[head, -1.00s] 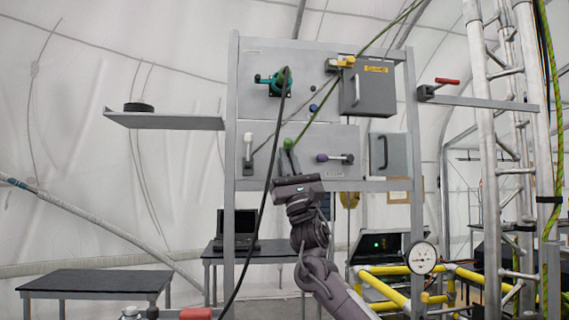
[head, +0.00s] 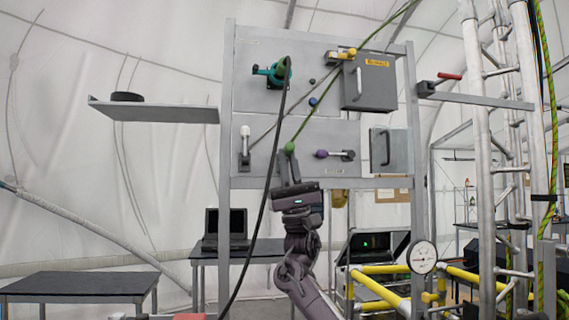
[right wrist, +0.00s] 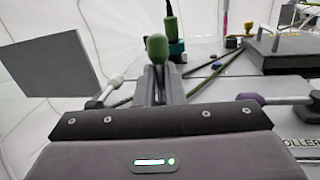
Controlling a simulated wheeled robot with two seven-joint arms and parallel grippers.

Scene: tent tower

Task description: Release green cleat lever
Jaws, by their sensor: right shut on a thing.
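The green cleat lever shows its green knob (head: 289,147) on the lower panel of the grey frame, between the white-knobbed and purple-knobbed levers. My right gripper (head: 289,172) reaches up from below and is shut on the lever just under this knob. In the right wrist view, the green knob (right wrist: 157,47) stands above the closed fingers (right wrist: 157,82), which hide the lever's shaft. A green rope (head: 325,92) runs from the top right down toward the lever. Its end near the cleat is hard to make out. My left gripper is not in view.
The white-knobbed lever (head: 245,132) is left of the green one, and the purple-knobbed lever (head: 321,154) is right. A dark hose (head: 272,160) hangs close to my gripper's left. A grey box (head: 368,84) is at upper right. A shelf (head: 160,111) juts out left.

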